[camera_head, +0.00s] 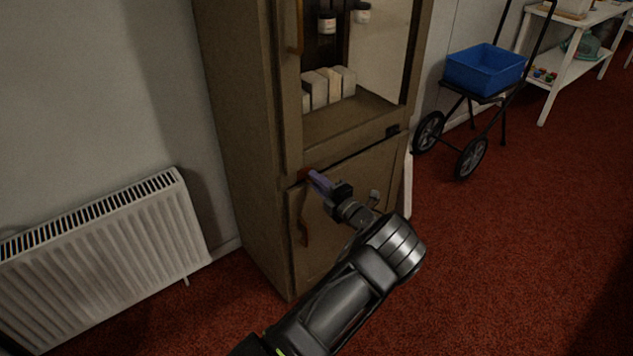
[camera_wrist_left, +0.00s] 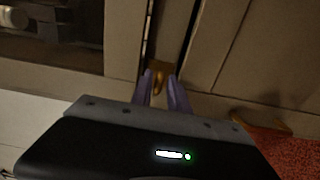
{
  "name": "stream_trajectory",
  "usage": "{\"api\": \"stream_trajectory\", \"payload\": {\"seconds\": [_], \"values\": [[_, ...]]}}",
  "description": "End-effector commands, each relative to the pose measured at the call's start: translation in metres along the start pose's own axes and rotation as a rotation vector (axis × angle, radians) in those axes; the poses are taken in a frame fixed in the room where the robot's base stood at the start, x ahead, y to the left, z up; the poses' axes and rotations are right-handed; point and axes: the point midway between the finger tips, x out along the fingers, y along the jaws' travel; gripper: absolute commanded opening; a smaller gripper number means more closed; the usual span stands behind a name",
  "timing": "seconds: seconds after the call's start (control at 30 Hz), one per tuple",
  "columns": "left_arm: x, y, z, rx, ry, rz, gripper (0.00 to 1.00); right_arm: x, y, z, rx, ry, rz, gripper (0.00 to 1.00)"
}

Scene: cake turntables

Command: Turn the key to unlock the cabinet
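The brown cabinet (camera_head: 345,150) stands against the wall, with an upper section and a lower door (camera_head: 340,215). The small golden key (camera_wrist_left: 160,79) shows in the left wrist view, at the upright gap by the cabinet's door edge. My left gripper (camera_head: 312,176) reaches the cabinet front at the left end of the lower door's top. In the left wrist view its purple fingers (camera_wrist_left: 160,86) stand on either side of the key, which fills the narrow space between their tips. The fingers partly hide the key. My right gripper is in neither view.
A curved handle (camera_head: 303,225) is on the lower door and another (camera_head: 296,25) is above. Pale boxes (camera_head: 328,86) and small jars stand inside the upper section. A white radiator (camera_head: 100,255) is at left; a cart with a blue crate (camera_head: 485,70) is at right.

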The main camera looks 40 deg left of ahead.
Motion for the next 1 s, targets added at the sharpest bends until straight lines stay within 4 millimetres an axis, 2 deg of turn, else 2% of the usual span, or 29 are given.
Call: {"api": "stream_trajectory", "payload": {"seconds": [0.13, 0.47, 0.57, 0.9, 1.0], "values": [[0.0, 0.0, 0.0, -0.001, 0.001, 0.001, 0.33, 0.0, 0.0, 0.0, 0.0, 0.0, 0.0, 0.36], [-0.004, 0.001, 0.0, -0.002, 0.002, 0.001, 0.33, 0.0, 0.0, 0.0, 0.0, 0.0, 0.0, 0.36], [-0.013, 0.001, 0.0, -0.003, 0.001, 0.0, 0.33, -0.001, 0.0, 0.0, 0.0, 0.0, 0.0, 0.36], [-0.067, 0.001, 0.001, -0.001, -0.001, 0.001, 0.33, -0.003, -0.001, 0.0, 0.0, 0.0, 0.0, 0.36], [-0.075, 0.0, 0.0, -0.001, 0.001, 0.001, 0.33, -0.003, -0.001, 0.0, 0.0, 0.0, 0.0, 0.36]]}}
